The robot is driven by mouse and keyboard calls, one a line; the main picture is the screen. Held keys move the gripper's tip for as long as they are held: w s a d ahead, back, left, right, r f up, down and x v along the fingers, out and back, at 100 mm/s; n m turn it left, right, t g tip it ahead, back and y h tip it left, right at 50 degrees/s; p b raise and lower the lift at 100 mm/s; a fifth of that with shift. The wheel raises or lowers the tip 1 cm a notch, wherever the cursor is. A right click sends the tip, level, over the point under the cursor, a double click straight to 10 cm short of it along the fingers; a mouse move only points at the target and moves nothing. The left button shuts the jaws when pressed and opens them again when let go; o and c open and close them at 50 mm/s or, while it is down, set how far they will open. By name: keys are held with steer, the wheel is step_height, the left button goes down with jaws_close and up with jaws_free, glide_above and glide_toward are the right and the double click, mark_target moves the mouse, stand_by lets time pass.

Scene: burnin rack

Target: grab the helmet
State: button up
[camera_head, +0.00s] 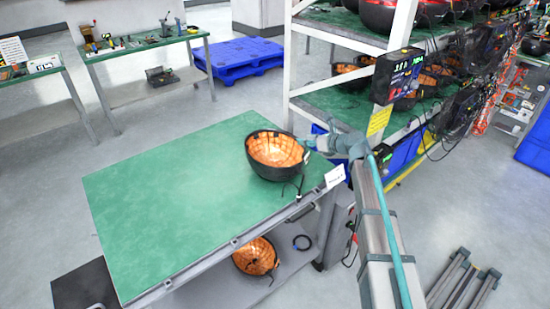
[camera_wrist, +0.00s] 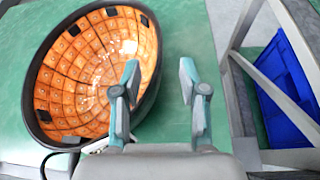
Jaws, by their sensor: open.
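A black helmet (camera_head: 274,155) with an orange, grid-lined inside lies open side up on the green top of a cart, near its right corner. It fills the left of the wrist view (camera_wrist: 92,70), its dark rim (camera_wrist: 152,68) close to my left finger. I cannot tell whether the left finger touches the helmet.
A second orange-lined helmet (camera_head: 256,256) sits on the cart's lower shelf. A rack with a white post (camera_head: 290,70) and more helmets stands behind at the right. A blue pallet (camera_head: 240,57) lies on the floor. The cart's green top (camera_head: 160,195) is clear at left.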

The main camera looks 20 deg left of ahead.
mark_target(296, 138)
steer(key=shift+p+x, duration=0.7)
steer(key=shift+x, duration=2.25)
steer(key=shift+s+a+r, duration=0.1)
steer(key=shift+s, duration=0.1)
jaws_close()
